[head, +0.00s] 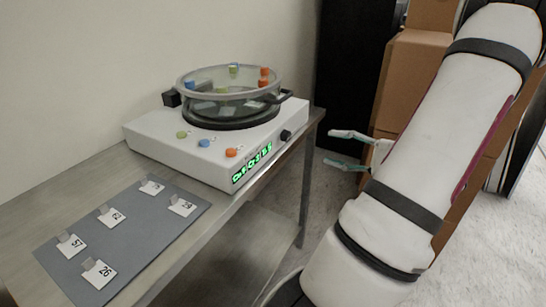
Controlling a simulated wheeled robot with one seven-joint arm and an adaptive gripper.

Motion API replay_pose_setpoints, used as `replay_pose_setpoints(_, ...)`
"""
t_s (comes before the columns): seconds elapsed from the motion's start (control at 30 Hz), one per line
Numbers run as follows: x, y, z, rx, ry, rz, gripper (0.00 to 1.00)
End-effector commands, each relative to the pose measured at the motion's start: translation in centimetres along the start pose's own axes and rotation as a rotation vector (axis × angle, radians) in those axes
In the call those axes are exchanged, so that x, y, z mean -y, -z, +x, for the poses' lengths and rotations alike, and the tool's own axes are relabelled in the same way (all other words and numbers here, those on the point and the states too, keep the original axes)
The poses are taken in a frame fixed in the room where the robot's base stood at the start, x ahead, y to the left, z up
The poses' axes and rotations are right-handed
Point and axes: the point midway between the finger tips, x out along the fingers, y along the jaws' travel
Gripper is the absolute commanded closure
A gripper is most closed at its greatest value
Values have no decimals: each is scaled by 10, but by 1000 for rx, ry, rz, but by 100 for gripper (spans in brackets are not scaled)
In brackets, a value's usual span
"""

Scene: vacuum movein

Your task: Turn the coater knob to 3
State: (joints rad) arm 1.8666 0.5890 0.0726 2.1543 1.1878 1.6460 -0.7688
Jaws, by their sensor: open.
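The coater (165,142) is a white box on the table, with a lit green display (251,168) on its front face. The digits are too small to read surely. A dark knob (287,135) sits on the front face to the right of the display; its setting cannot be read. A round clear bowl-like lid (225,85) with a grey rim stands raised over a black ring on top of the coater. My gripper (328,147) is open and empty, to the right of the knob and apart from it, its two fingers pointing left.
Green, blue and orange pieces (231,152) sit on the coater's top, with more around the lid. A grey mat (140,235) with several numbered cards lies on the table (95,176) at front left. Cardboard boxes (408,75) and a black cabinet stand behind my arm.

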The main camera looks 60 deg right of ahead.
Motion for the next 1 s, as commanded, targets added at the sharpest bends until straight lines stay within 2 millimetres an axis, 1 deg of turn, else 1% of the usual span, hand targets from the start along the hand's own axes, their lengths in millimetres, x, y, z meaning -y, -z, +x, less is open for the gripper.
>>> replay_pose_setpoints(0.03,-5,8,-9,-23,31,3,54)
replay_pose_setpoints(0.1,-5,13,-16,-42,55,0,54)
replay_pose_setpoints(0.17,-5,15,-17,-48,64,-1,54)
replay_pose_setpoints(0.27,-4,15,-9,-47,66,-2,54)
replay_pose_setpoints(0.37,-3,15,5,-45,64,-2,54)
replay_pose_setpoints(0.7,0,18,72,-43,62,-1,54)
replay_pose_setpoints(0.8,1,19,89,-44,61,-2,54)
replay_pose_setpoints(0.9,2,20,102,-45,61,-2,54)
replay_pose_setpoints(1.0,3,20,112,-46,63,-1,54)
